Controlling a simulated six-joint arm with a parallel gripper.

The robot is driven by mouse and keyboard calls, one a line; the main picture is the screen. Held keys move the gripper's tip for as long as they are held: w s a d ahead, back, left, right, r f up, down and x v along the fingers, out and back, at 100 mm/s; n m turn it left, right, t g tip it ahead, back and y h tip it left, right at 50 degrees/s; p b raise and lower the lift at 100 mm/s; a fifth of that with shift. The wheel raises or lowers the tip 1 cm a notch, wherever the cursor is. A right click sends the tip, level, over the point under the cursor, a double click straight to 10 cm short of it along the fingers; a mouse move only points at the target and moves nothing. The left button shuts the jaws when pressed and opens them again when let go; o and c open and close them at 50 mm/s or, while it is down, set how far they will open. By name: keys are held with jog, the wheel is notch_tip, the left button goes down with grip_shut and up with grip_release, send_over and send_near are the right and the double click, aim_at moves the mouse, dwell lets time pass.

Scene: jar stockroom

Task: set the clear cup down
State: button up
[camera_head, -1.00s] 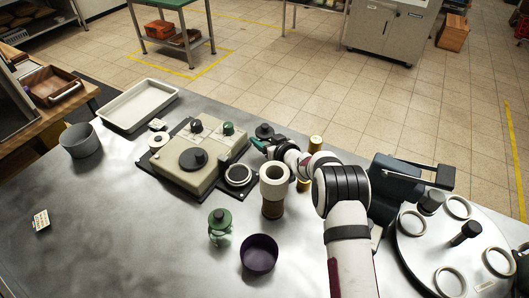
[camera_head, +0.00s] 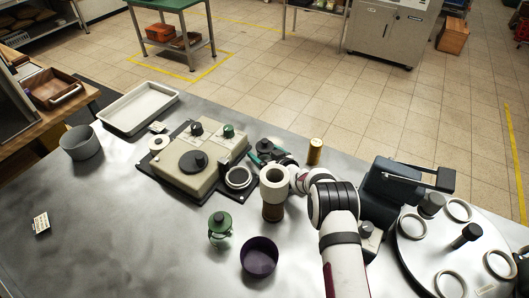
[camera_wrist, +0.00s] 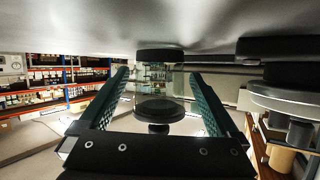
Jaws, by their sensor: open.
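The clear cup (camera_wrist: 158,82), see-through with a dark base and a dark knobbed lid, shows between my fingers in the wrist view, which is upside down. Its base appears to rest on the metal tabletop. In the head view its dark lid (camera_head: 265,145) shows just behind the beige machine's right corner; its body is mostly hidden. My gripper (camera_wrist: 158,76) is open, with one green finger on either side of the cup.
The cream-topped brown jar (camera_head: 273,191) stands in front of my wrist. The beige machine (camera_head: 190,163) is close on the left, and a gold jar (camera_head: 315,151) stands behind my arm. A green jar (camera_head: 219,230) and purple bowl (camera_head: 259,257) stand nearer.

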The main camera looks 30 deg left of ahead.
aim_at(269, 155)
jog(key=shift+r, duration=0.2)
jog(key=v, duration=0.5)
notch_tip(269, 155, up, 7)
dwell(0.3)
